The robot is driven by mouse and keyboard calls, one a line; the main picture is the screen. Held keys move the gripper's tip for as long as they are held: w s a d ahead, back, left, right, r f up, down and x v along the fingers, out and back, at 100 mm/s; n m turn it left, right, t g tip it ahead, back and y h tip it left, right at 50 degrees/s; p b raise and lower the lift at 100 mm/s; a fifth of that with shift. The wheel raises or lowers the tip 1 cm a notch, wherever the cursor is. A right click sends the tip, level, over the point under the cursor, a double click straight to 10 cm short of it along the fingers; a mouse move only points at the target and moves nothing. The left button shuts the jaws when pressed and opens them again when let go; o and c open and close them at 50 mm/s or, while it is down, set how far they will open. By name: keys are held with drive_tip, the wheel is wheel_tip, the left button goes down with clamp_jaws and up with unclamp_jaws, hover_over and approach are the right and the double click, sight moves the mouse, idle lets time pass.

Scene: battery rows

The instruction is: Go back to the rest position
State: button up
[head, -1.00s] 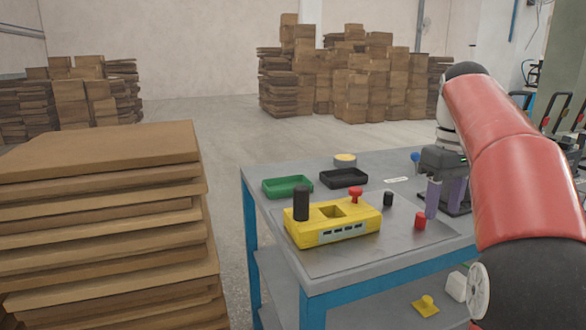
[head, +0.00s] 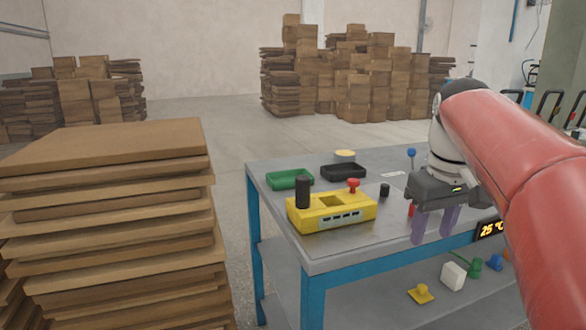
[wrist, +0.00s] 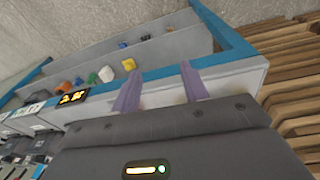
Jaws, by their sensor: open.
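My gripper (head: 433,226) is in the head view at the front right of the grey table (head: 320,248). Its two purple fingers point down, spread apart, with nothing between them. In the wrist view my gripper (wrist: 160,88) is also open and empty, with the table's blue edge beyond the fingers. My red and white arm reaches in from the right. A red cylinder (head: 411,210) is partly hidden behind the gripper.
On the table stand a yellow box (head: 335,214) with a black cylinder (head: 302,192) and a red knob (head: 353,185), a green tray (head: 289,179) and a black tray (head: 343,171). Small objects, including a white block (head: 453,274), lie on the lower shelf. Cardboard (head: 110,220) is stacked at left.

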drive_tip(key=s+a+f+m+t, duration=0.1)
drive_tip(key=s+a+f, duration=0.3)
drive_tip(key=s+f, duration=0.4)
drive_tip(key=s+a+f+m+t, duration=0.1)
drive_tip(key=s+a+f+t, duration=0.2)
drive_tip(key=s+f, duration=0.5)
drive_tip(key=shift+a+f+m, duration=0.2)
drive_tip(key=shift+a+m, duration=0.2)
drive_tip(key=shift+a, duration=0.15)
drive_tip(key=shift+o, duration=0.4)
